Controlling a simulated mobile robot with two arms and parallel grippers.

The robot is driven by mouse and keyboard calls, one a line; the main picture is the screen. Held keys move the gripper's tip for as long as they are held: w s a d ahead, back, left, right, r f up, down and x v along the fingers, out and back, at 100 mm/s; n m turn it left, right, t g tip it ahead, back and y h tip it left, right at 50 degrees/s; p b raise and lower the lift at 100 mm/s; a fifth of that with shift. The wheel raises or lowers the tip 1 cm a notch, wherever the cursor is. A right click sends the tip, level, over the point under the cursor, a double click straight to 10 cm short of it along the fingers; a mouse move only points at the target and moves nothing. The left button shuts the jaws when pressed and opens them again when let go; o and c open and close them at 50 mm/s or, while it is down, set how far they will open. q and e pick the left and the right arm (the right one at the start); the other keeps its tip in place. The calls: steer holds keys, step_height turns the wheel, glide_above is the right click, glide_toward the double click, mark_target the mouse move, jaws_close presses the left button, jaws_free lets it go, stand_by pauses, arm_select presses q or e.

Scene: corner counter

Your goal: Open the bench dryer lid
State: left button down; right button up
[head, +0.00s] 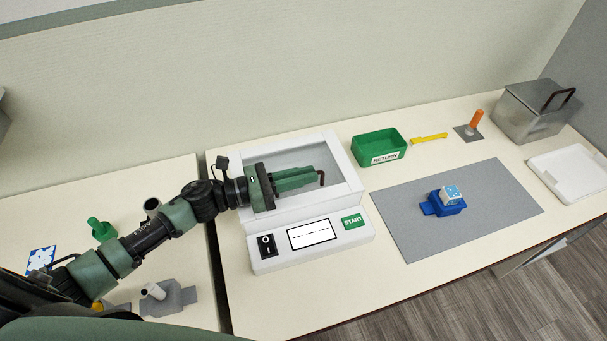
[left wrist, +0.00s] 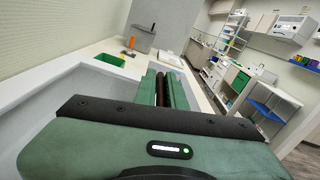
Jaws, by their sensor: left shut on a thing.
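The white bench dryer (head: 262,232) stands on the counter, with a front panel carrying a black switch, a display and a green START button. Its upper part is a white frame (head: 345,158) around a grey area; I cannot tell how far the lid is raised. My left gripper (head: 318,178) lies over this frame, its fingers shut on a dark handle bar (head: 322,178). The bar also shows between the fingers in the left wrist view (left wrist: 160,90). Most of the handle is hidden by the fingers. My right gripper is not in view.
Right of the dryer are a green RETURN bin (head: 378,148), a grey mat (head: 400,230) with a blue holder (head: 435,208), a yellow tool (head: 429,138), an orange peg (head: 476,118), a metal box (head: 525,112) and a white tray (head: 570,172). A wall stands behind.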

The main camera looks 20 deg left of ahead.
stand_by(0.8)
arm_select(q)
steer(key=shift+w+r+n+p, duration=0.1)
steer(key=shift+r+n+p, duration=0.3)
steer(key=shift+r, duration=0.15)
steer(key=w+a+r+n, duration=0.3)
steer(key=w+a+r, duration=0.1)
steer(key=r, duration=0.5)
steer(key=shift+w+n, duration=0.4)
steer(key=shift+w, duration=0.35)
steer(key=c, duration=1.5)
jaws_free()
steer(key=shift+f, duration=0.1)
